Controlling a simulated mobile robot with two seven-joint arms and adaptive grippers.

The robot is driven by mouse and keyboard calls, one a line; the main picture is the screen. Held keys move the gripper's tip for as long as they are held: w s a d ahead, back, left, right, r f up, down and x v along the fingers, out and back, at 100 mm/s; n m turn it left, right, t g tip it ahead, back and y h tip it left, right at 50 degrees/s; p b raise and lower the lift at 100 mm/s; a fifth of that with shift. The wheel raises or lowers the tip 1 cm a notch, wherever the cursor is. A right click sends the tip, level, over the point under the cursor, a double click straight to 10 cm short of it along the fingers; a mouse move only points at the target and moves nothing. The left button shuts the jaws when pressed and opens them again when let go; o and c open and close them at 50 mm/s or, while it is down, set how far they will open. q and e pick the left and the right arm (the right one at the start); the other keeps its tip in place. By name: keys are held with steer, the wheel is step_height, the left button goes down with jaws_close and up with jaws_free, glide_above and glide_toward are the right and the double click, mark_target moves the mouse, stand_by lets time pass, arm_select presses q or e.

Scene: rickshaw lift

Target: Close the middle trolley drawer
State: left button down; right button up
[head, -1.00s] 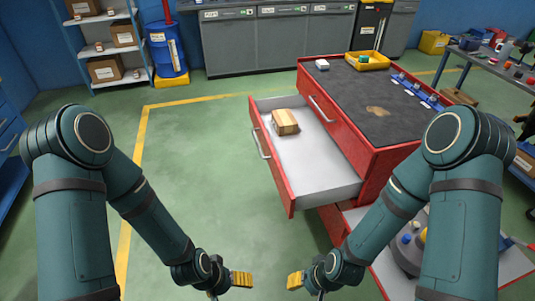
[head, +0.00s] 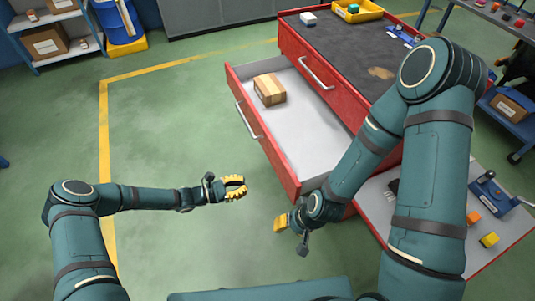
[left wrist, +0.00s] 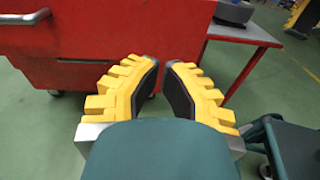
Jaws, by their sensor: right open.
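The red trolley (head: 388,128) stands right of centre in the head view. Its middle drawer (head: 310,155) is pulled out to the left, with a cardboard box (head: 270,90) inside and a handle on its front. My left gripper (head: 243,187) is left of the drawer front, apart from it and empty. In the left wrist view its yellow fingers (left wrist: 163,62) have a narrow gap between them, with the red trolley (left wrist: 110,35) beyond. My right gripper (head: 288,228) is open, just below the drawer's near corner; whether it touches is unclear.
The top drawer (head: 302,62) is shut. A yellow tray (head: 357,12) sits on the trolley top. The green floor left of the trolley is clear.

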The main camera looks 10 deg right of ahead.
mark_target(279, 164)
arm_select(q)
steer(key=shift+n+t+h, duration=0.4)
steer(key=shift+n+t, duration=0.3)
steer(key=x, duration=0.4)
steer(key=w+b+x, duration=0.1)
steer(key=x, duration=0.4)
steer(key=w+b+x, duration=0.1)
steer(key=x, duration=0.3)
steer(key=shift+w+a+r, duration=0.15)
steer(key=shift+w+r, duration=0.1)
steer(key=shift+w, duration=0.05)
arm_select(e)
steer(key=shift+w+f, duration=0.2)
steer(key=shift+f, duration=0.3)
steer(key=shift+w+f, duration=0.2)
steer(key=shift+f, duration=0.3)
steer(key=shift+d, duration=0.1)
